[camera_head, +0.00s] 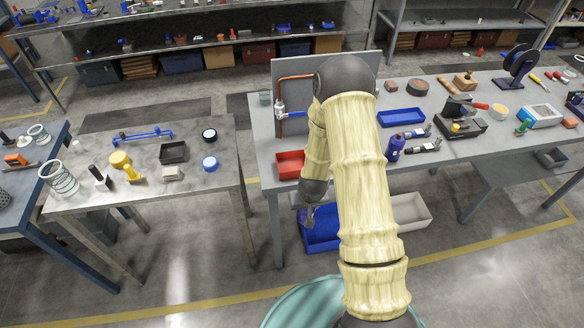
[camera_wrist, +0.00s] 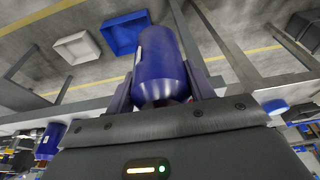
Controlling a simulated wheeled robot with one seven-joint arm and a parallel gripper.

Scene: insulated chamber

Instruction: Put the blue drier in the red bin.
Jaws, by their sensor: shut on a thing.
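My gripper (camera_wrist: 160,85) is shut on the blue drier (camera_wrist: 160,62), a dark blue cylinder with a rounded end, held between the two fingers. In the head view my gripper (camera_head: 309,217) hangs in front of the grey table's front edge, above the blue bin on the floor; the drier is hard to make out there. The red bin (camera_head: 290,164) sits at the front left corner of the grey table, above and left of my gripper in the picture. My arm hides part of the tabletop to its right. I cannot make out the red bin in the wrist view.
A blue bin (camera_head: 319,240) and a white bin (camera_head: 412,212) stand on the floor below. A grey panel (camera_head: 300,85) with copper pipe stands behind the red bin. A blue bottle (camera_head: 394,149) and a blue tray (camera_head: 402,117) are on the table. A gap separates the left table (camera_head: 215,185).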

